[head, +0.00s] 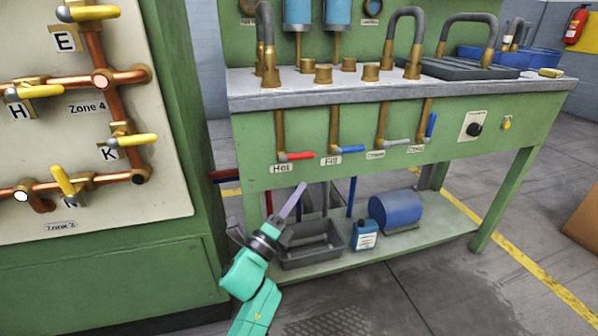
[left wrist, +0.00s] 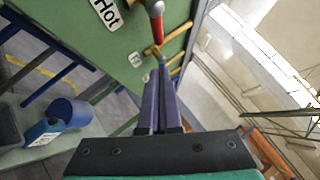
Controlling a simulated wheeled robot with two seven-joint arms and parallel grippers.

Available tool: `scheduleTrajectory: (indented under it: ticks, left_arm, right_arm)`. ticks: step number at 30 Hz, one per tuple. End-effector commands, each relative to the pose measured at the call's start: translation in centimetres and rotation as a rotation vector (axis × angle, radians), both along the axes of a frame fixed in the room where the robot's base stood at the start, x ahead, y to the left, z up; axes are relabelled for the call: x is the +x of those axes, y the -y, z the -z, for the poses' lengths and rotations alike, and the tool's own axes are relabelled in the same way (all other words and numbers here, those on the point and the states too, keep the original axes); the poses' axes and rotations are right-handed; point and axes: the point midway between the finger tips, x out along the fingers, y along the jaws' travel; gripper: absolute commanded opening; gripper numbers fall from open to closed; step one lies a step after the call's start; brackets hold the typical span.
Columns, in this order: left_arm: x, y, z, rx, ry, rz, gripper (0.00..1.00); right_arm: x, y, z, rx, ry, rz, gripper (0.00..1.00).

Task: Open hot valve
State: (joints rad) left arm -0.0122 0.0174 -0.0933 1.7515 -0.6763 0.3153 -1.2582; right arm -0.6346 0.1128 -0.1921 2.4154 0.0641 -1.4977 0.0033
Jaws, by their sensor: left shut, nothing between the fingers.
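The hot valve has a red lever (head: 299,156) that points right, level, from a brass pipe above the "Hot" label (head: 280,169). In the left wrist view the red lever (left wrist: 155,8) is at the top edge, beside the "Hot" label (left wrist: 107,14). My left gripper (head: 301,186) is shut and empty, its purple fingers pointing up just below the lever. Its fingers also show in the left wrist view (left wrist: 160,75). A small gap seems to lie between the fingertips and the lever. My right gripper is not in view.
Blue (head: 326,150), grey (head: 398,142) and another blue lever (head: 431,125) line the green bench front. A grey tray (head: 312,262), blue bottle (head: 365,236) and blue drum (head: 396,209) sit on the lower shelf. A green cabinet with a pipe panel (head: 80,215) stands left.

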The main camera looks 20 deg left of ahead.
Motion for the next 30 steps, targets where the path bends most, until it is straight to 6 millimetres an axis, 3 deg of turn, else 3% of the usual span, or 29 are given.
scheduleTrajectory:
  ticks: [3,10,25,30]
  left_arm:
    - [2.3,0.7,-1.1,0.001,0.003,0.001,0.0]
    - [4.6,-0.9,-2.9,0.002,-0.001,0.0,0.0]
    - [4.9,-1.1,-3.0,-0.004,0.002,0.0,0.0]
    - [4.9,-1.1,-2.9,-0.024,0.013,0.0,0.0]
  right_arm:
    - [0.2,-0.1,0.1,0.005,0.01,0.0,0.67]
    - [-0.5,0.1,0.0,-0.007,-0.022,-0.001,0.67]
    - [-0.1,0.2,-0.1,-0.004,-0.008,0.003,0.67]
    - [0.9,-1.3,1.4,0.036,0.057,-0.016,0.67]
